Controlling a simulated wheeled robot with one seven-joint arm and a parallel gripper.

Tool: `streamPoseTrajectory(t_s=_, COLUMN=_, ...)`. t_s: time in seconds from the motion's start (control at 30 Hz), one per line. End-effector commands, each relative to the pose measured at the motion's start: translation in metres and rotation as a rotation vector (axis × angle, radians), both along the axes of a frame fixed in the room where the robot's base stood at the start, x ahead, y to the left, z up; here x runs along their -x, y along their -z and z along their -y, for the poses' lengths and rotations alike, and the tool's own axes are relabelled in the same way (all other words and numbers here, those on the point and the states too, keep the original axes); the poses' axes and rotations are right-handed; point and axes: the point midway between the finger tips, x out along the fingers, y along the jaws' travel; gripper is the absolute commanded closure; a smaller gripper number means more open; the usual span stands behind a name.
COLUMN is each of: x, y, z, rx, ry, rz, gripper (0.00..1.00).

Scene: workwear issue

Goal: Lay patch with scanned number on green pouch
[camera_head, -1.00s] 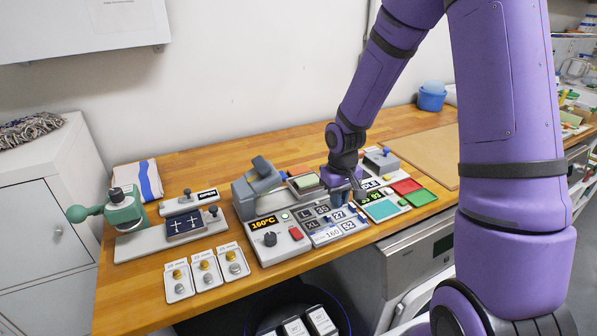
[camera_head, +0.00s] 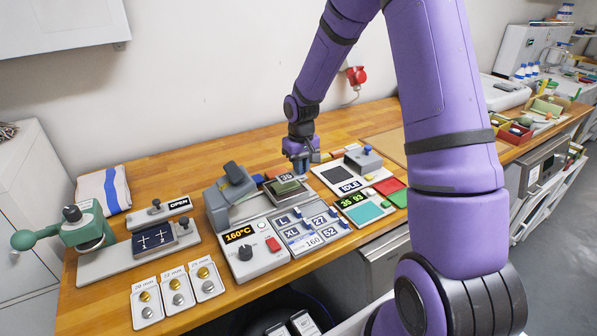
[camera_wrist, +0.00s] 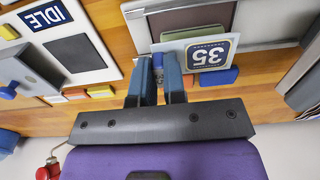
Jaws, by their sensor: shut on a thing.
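My gripper (camera_head: 301,168) is shut on the patch with number 35 (camera_head: 286,176). The dark patch shows upside down in the wrist view (camera_wrist: 208,55), just beyond the two blue-grey fingers. The green pouch (camera_head: 289,188) lies on the lower plate of the grey heat press, below and in front of the patch. In the wrist view a pale surface lies around the patch; I cannot tell whether patch and pouch touch. A lit display (camera_head: 353,201) on the right shows green digits that seem to begin with 35.
The press's grey upper arm (camera_head: 233,172) stands left of the pouch. A rack in front holds other patches, such as L (camera_head: 281,221) and 27 (camera_head: 319,221). An IDLE panel (camera_head: 349,186) sits to the right.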

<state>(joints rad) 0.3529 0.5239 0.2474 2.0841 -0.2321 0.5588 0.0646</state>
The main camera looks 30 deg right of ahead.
Motion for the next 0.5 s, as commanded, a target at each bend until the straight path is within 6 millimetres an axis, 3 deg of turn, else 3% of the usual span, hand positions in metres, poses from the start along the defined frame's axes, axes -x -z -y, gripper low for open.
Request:
streamPoseTrajectory(t_s=0.2, x=-0.024, y=0.003, z=0.007, rx=0.000, ry=-0.001, rz=0.000, gripper=1.00)
streamPoseTrajectory(t_s=0.37, x=-0.025, y=0.011, z=0.008, rx=0.000, ry=-0.001, rz=-0.002, gripper=1.00)
streamPoseTrajectory(t_s=0.5, x=-0.025, y=0.029, z=0.008, rx=-0.001, ry=-0.002, rz=-0.003, gripper=1.00)
